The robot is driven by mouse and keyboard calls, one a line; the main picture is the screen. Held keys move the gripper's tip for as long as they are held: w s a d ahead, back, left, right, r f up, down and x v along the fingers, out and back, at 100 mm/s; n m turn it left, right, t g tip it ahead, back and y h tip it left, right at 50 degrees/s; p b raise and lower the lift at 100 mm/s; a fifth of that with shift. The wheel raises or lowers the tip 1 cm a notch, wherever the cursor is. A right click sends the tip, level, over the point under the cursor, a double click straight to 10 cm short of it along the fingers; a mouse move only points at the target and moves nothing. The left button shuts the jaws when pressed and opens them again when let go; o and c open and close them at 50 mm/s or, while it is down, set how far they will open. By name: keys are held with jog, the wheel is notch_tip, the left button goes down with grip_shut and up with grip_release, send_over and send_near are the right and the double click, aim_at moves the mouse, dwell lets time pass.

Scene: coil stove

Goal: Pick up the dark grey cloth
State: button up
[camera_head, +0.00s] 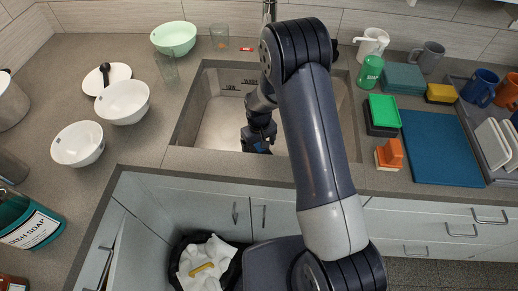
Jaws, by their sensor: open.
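I cannot clearly make out a dark grey cloth. A dark flat piece (380,130) shows at the front edge of a green rectangular item on the counter right of the sink; I cannot tell if it is cloth. My gripper (258,146) is over the front part of the sink, to the left of that piece and apart from it. It is small and dark here, open, with nothing seen between its fingers. My arm crosses the middle of the view and hides part of the sink and the counter behind it.
The sink (215,125) is mostly bare. Bowls (123,102) and glasses (167,69) stand left.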

jog(key=shift+d+f, duration=0.1)
jog(key=shift+f, duration=0.8)
jog(key=shift+c, duration=0.5)
jog(key=c, duration=1.1)
jog(key=shift+o, duration=0.2)
jog(key=shift+r, duration=0.15)
notch_tip(320, 180, up, 10)
jog(key=shift+f+b, duration=0.15)
jog(key=shift+b, duration=0.5)
